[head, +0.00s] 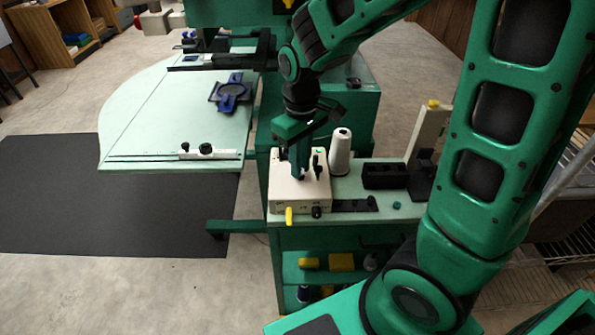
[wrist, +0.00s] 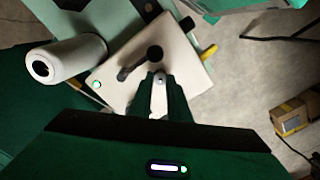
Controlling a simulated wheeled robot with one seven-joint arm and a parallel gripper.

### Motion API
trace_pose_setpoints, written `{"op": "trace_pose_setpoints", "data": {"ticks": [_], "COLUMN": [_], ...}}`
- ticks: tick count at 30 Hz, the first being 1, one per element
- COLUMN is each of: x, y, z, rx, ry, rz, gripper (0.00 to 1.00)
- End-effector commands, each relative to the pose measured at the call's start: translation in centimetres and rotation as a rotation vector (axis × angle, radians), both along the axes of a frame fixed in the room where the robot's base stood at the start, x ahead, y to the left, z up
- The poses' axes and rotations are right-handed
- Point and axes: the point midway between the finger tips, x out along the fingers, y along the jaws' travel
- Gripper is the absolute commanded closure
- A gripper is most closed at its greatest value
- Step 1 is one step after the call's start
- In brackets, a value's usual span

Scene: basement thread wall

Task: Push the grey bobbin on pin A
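My gripper (head: 301,173) points down at the top of a cream box (head: 285,195) on the green cabinet. In the wrist view the two green fingers (wrist: 159,92) stand close together over the box's edge (wrist: 190,75). A small pale patch with a dark spot shows between them; I cannot tell if it is a held bobbin or the box behind. A black knob (wrist: 155,53) and a dark lever-like piece (wrist: 130,70) stand on the box beside the fingertips. I cannot make out the grey bobbin or any letter A.
A white thread cone (head: 340,152) stands right behind the box; it also shows in the wrist view (wrist: 65,60). A black block (head: 385,176) lies further right. A yellow knob (head: 289,216) sticks out of the box front. A pale green table (head: 150,120) is at left.

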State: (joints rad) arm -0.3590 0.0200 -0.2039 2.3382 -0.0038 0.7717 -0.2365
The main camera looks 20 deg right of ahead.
Motion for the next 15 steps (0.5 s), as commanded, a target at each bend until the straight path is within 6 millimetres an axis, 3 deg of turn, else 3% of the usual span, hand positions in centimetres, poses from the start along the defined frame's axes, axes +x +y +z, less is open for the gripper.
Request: {"op": "trace_pose_setpoints", "data": {"ticks": [15], "x": [0.08], "y": [-0.04], "z": [0.49], "rx": [0.0], "ry": [-0.002], "rz": [-0.001], "gripper": [1.0]}}
